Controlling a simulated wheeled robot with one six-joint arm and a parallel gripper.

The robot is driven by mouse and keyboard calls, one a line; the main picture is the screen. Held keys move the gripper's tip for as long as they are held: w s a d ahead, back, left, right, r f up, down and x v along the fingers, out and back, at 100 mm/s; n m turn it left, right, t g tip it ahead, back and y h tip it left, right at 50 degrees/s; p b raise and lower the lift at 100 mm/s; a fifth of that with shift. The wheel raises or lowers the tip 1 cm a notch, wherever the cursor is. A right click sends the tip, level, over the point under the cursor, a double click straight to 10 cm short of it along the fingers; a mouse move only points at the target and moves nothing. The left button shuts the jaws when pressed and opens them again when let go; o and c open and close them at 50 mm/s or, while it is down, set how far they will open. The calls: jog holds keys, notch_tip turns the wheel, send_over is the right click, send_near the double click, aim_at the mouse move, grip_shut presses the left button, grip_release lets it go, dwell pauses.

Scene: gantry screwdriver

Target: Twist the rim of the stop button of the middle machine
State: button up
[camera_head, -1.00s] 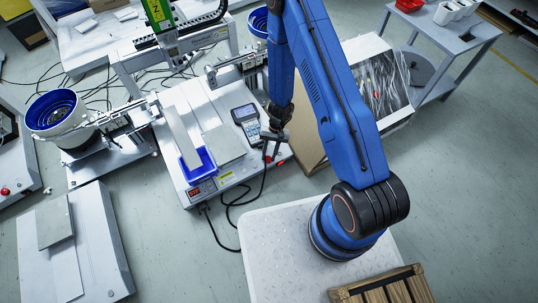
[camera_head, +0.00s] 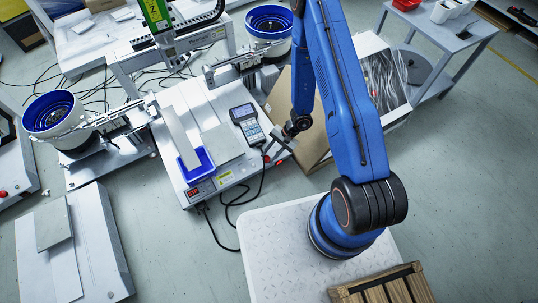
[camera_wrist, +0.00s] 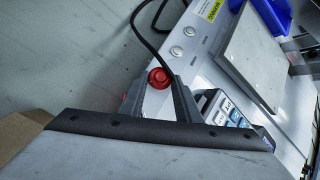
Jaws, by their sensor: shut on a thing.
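The middle machine (camera_head: 222,172) is a pale bench unit with a handheld keypad on its top. Its red stop button (camera_wrist: 160,77) shows in the wrist view at the machine's front corner. In the head view a small red spot of it shows (camera_head: 267,158) at the front right corner. My gripper (camera_wrist: 161,86) has one dark finger on each side of the button and is shut on its rim. In the head view my gripper (camera_head: 278,149) reaches in from the right, tilted. The contact of the fingertips with the rim is partly hidden.
The keypad (camera_head: 247,122) lies close beside my gripper. A black cable (camera_wrist: 150,38) runs past the button. A cardboard box (camera_head: 310,145) stands right of the machine. A blue tray (camera_head: 197,165) sits on its front edge.

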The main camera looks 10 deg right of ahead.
jog(key=shift+d+m+t+y, duration=0.1)
jog(key=shift+m+t+y, duration=0.2)
jog(key=shift+m, duration=0.2)
jog(key=o, duration=1.1)
jog(key=shift+s, duration=0.1)
jog(key=shift+c, duration=0.2)
jog(key=v, duration=1.7)
jog(key=shift+r, duration=0.2)
